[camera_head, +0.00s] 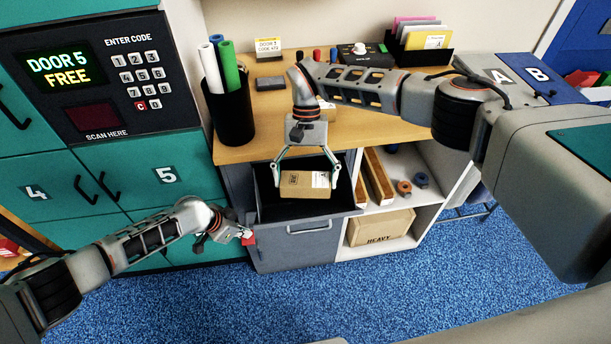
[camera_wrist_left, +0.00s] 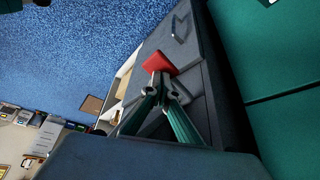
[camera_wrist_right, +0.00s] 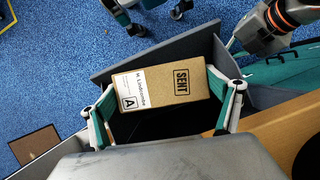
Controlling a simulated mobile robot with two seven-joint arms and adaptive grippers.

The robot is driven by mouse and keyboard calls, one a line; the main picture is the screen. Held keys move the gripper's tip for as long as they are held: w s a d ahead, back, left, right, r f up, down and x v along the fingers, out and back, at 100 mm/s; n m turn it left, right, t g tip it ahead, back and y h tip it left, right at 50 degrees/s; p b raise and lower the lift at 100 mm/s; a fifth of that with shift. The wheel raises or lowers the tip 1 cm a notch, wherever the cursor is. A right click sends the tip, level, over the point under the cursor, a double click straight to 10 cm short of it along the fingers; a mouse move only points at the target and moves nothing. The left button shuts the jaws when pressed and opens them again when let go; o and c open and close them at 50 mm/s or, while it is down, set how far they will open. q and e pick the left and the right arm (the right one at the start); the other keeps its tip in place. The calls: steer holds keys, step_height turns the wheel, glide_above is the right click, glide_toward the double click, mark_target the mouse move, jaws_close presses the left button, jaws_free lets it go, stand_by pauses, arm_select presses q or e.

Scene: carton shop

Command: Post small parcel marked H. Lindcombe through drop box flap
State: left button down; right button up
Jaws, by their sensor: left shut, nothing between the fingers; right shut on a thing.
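The small brown parcel (camera_head: 306,184) is in my right gripper (camera_head: 305,178), over the dark opening of the grey drop box. In the right wrist view the parcel (camera_wrist_right: 160,82) shows a white label reading H. Lindcombe, an A mark and a SENT stamp. My right gripper (camera_wrist_right: 165,105) is shut on its two ends. The drop box flap (camera_head: 310,240) is tilted open, with its handle facing out. My left gripper (camera_head: 246,234) is shut and empty at the flap's left edge. A red piece (camera_wrist_left: 158,62) is at its fingertips; I cannot tell whether they touch.
Teal lockers (camera_head: 150,170) with a keypad stand at left. The wooden counter (camera_head: 255,125) holds a black cup (camera_head: 232,115) of rolls and a card rack (camera_head: 420,45). White shelves (camera_head: 430,200) at right hold a HEAVY carton (camera_head: 378,228). Blue carpet is clear in front.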

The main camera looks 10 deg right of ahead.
steer(key=shift+f, duration=0.35)
steer(key=o, duration=1.1)
steer(key=shift+c, duration=0.2)
steer(key=shift+r, duration=4)
